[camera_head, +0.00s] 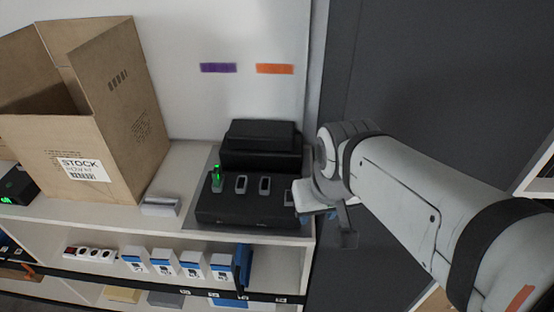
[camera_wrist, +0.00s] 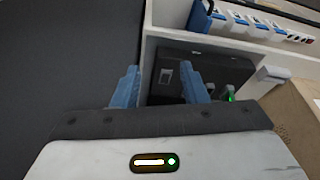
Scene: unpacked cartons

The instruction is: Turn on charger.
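The charger (camera_head: 250,208) is a black unit on the shelf top, with several grey-rimmed slots along its sloped face. A device with a green light (camera_head: 217,178) stands at its left end. My gripper (camera_head: 318,214) is at the charger's right end, and its wrist partly covers that end. In the wrist view, my gripper's two blue fingers (camera_wrist: 160,88) are apart, with nothing held between them. The charger (camera_wrist: 225,72) lies beyond them, and a small grey rectangular part (camera_wrist: 165,76) shows between the fingers. I cannot tell whether the fingers touch the charger.
An open cardboard carton (camera_head: 130,125) stands left of the charger. A small grey box (camera_head: 161,206) lies between them. White-and-blue boxes (camera_head: 180,263) and a power strip (camera_head: 90,254) sit on the shelf below. A dark panel (camera_head: 400,80) is at the right.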

